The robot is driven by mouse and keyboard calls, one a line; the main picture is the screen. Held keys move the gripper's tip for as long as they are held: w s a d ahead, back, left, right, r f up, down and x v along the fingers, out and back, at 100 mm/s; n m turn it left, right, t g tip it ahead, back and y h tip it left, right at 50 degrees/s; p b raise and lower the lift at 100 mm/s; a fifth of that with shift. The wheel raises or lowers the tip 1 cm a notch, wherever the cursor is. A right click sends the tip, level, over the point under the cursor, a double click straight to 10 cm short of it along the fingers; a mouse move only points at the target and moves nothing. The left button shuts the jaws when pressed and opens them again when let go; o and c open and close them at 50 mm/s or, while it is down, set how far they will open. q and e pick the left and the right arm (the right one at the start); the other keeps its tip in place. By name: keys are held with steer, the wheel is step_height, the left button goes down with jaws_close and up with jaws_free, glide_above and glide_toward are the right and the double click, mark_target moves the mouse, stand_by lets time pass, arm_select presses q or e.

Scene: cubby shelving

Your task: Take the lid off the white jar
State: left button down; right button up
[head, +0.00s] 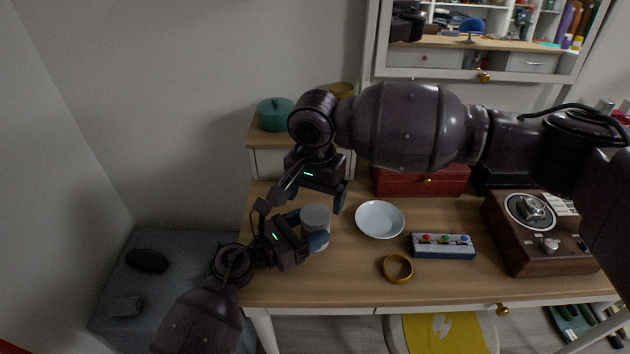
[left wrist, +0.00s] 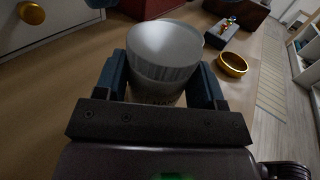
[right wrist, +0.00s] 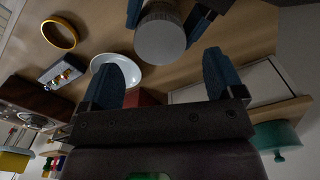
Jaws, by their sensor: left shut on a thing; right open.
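The white jar (head: 315,240) stands upright on the desk near its left end, with its grey-white ribbed lid (head: 315,217) on top. In the left wrist view the lid (left wrist: 165,48) sits above the jar body (left wrist: 158,92). My left gripper (head: 305,232) is shut on the jar body from the left, one finger on each side. My right gripper (head: 318,198) is above and behind the jar, pointing down, with its fingers apart and empty. In the right wrist view the lid (right wrist: 160,38) is beyond the open right fingers (right wrist: 165,80), not between them.
A white plate (head: 380,219) lies right of the jar. Farther right are a button box (head: 442,246), a gold ring (head: 397,268) and a brown turntable box (head: 545,240). A red box (head: 420,182) stands behind. A teal pot (head: 275,114) sits on the raised shelf at the back left.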

mark_target(315, 214)
steer(key=shift+f, duration=1.95)
steer(key=c, duration=1)
steer(key=n, duration=0.4)
steer(key=shift+n, duration=0.4)
steer(key=o, duration=1)
steer(key=shift+o, duration=0.2)
steer(key=shift+r, duration=0.1)
